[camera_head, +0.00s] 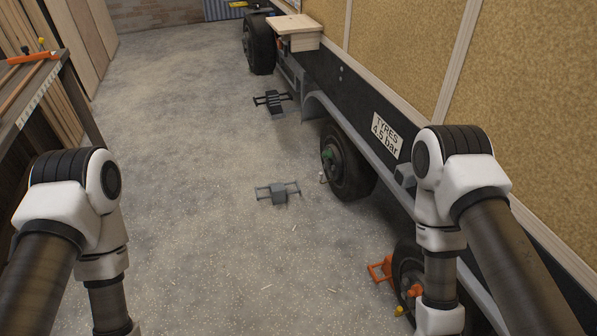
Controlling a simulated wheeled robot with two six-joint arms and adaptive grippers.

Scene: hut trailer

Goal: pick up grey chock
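A grey chock (279,194) with a bar handle on each side lies on the concrete floor near the middle of the view. It stands apart from the trailer wheel (342,163) to its right. A darker, near-black chock (274,102) of similar shape lies farther back, near the trailer's side. My two arms come down at the left and right of the view. Both grippers are outside the picture, below its lower edge.
The trailer (395,100) runs along the right side, with a "TYRES 4.5 bar" sign (387,136). A workbench (35,95) with tools stands at the left. The floor between is mostly clear.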

